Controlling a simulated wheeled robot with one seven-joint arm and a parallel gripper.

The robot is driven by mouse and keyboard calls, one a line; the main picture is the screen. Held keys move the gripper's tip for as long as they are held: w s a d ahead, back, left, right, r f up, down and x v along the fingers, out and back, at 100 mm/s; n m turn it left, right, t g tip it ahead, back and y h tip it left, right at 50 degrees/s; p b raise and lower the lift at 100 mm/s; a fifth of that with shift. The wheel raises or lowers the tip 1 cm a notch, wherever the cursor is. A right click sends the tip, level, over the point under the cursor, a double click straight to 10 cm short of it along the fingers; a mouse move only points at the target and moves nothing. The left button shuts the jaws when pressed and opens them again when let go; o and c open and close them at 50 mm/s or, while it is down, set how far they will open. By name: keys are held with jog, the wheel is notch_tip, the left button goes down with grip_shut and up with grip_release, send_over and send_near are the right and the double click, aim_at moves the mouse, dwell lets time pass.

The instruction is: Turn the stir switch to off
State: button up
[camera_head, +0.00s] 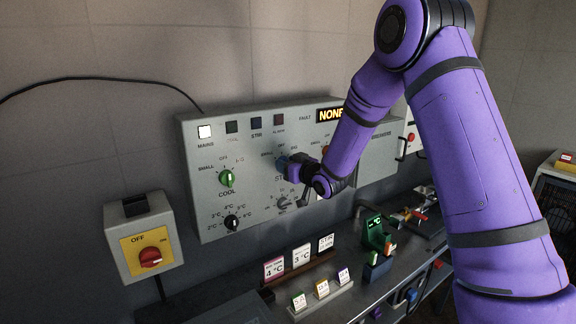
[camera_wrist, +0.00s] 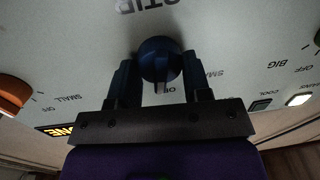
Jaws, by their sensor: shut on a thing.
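The stir switch is a round dark blue knob (camera_wrist: 160,60) on the grey control panel. In the head view the knob (camera_head: 282,163) shows beside my gripper, partly hidden. My gripper (camera_wrist: 160,75) is shut on it, one dark finger on each side. In the wrist view, which is upside down, a pale pointer mark on the knob lies close to the partly hidden "OFF" lettering. Its exact alignment is hard to tell. In the head view my gripper (camera_head: 291,166) reaches the panel from the right.
The green cool knob (camera_head: 226,179) is left of the switch, with a black temperature knob (camera_head: 231,222) below it. An orange-red knob (camera_wrist: 14,93) shows at the wrist view's left. A red isolator (camera_head: 150,257) is at lower left. Label cards (camera_head: 301,257) stand on the bench below.

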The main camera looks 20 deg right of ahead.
jog(key=shift+n, duration=1)
jog(key=shift+f, duration=0.1)
jog(key=o, duration=0.9)
jog(key=v, duration=1.1)
jog(key=shift+a, duration=0.15)
jog(key=shift+r, duration=0.2)
